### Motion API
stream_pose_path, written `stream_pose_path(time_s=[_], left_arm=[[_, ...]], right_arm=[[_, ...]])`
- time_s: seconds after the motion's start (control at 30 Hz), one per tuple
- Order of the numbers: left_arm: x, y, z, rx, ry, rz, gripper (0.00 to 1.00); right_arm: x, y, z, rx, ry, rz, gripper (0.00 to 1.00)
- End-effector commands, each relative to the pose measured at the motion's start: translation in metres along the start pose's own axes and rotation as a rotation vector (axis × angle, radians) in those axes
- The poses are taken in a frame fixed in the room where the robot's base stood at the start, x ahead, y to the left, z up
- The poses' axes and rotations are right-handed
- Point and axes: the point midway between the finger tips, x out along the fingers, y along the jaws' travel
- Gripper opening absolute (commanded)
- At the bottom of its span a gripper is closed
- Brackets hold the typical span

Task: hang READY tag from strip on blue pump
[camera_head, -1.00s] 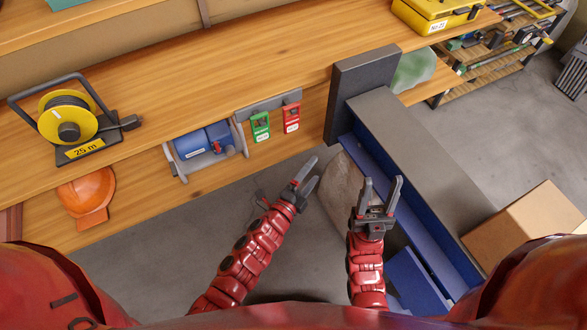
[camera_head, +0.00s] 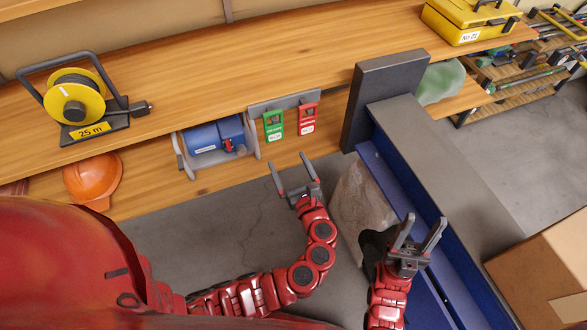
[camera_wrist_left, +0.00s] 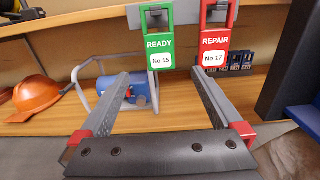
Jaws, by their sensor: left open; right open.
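The green READY tag (camera_head: 273,125), marked No 15 in the left wrist view (camera_wrist_left: 160,45), hangs from a grey strip (camera_head: 284,104) on the bench's front. The blue pump (camera_head: 213,136) sits in a grey frame on the lower shelf, left of the tag; it also shows in the left wrist view (camera_wrist_left: 117,92). My left gripper (camera_head: 292,167) is open and empty, below and in front of the tags. In the left wrist view its fingers (camera_wrist_left: 165,82) point toward the READY tag, which appears between them, apart from both. My right gripper (camera_head: 421,232) is open and empty over the blue channel.
A red REPAIR tag (camera_head: 307,118) hangs just right of the READY tag. A dark post (camera_head: 385,95) and grey beam (camera_head: 440,165) stand to the right. A cable reel (camera_head: 80,105) and an orange helmet (camera_head: 93,181) are at left. Floor below the shelf is clear.

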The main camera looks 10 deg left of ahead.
Motion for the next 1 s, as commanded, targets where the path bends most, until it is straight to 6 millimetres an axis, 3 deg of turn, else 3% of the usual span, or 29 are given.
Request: stream_pose_path(time_s=[0.5, 0.8, 1.0], left_arm=[[0.069, 0.001, -0.003, -0.001, 0.002, 0.004, 1.00], [0.104, 0.000, 0.000, -0.001, 0.002, 0.001, 1.00], [0.115, -0.002, -0.001, -0.003, 0.002, -0.005, 1.00]], right_arm=[[-0.020, -0.001, 0.003, 0.000, 0.000, 0.000, 0.50], [-0.011, -0.001, 0.002, 0.000, 0.000, 0.000, 0.50], [-0.011, -0.001, 0.002, 0.000, 0.000, 0.000, 0.50]])
